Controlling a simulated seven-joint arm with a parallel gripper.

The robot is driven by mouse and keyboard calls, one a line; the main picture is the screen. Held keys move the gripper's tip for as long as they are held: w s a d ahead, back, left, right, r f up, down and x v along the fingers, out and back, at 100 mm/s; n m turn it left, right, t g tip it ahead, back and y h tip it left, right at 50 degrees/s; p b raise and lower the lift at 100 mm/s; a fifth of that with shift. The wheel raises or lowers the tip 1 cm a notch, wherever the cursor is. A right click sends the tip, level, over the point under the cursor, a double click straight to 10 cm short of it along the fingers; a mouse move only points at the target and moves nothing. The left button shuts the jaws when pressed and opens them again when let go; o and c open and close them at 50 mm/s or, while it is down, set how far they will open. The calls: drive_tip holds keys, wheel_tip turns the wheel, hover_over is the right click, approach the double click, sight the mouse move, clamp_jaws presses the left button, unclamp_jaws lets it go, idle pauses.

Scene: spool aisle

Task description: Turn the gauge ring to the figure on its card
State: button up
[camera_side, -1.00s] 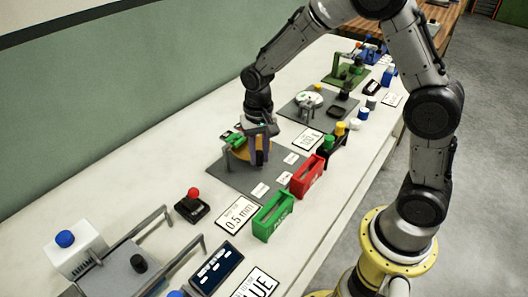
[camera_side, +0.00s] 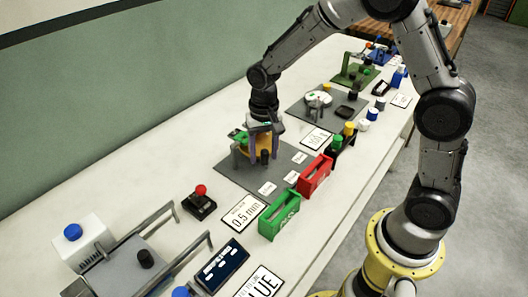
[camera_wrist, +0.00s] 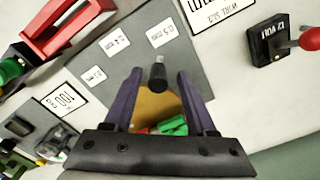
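The gauge ring (camera_side: 263,144) is an orange-yellow disc on a grey plate. Its upright black peg shows at its near side and in the wrist view (camera_wrist: 158,76). White labels lie on the plate beyond the peg; the 0.5 mm label (camera_wrist: 163,34) is nearest in line with it. The card (camera_side: 241,213) reads 0.5 mm. My gripper (camera_wrist: 159,74) is above the ring, its purple fingers apart, with gaps between them and the peg. It also shows in the side view (camera_side: 265,150). The fingers and palm hide part of the ring.
Green (camera_side: 279,216) and red (camera_side: 315,175) holders stand on the near side. A red-knobbed switch (camera_side: 200,200) is to the left. A green part (camera_wrist: 174,126) lies by the ring. More stations stand farther along the bench.

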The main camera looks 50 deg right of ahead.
wheel_tip(320, 180, up, 14)
idle(0.6)
drive_tip(key=shift+f, duration=0.1)
drive_tip(key=s+d+r+t, duration=0.1)
drive_tip(key=s+r+t, duration=0.2)
drive_tip(key=s+r, duration=0.6)
drive_tip(key=s+f+n+t, duration=0.1)
drive_tip(key=s+f+n, duration=0.2)
drive_tip(key=s, duration=0.3)
drive_tip(key=s+f+n+t, duration=0.1)
drive_tip(key=s+f+n, duration=0.2)
drive_tip(key=s, duration=0.4)
drive_tip(key=shift+s+d+f+n+t, duration=0.2)
drive_tip(key=shift+d+n+t, duration=0.1)
drive_tip(key=shift+n, duration=0.2)
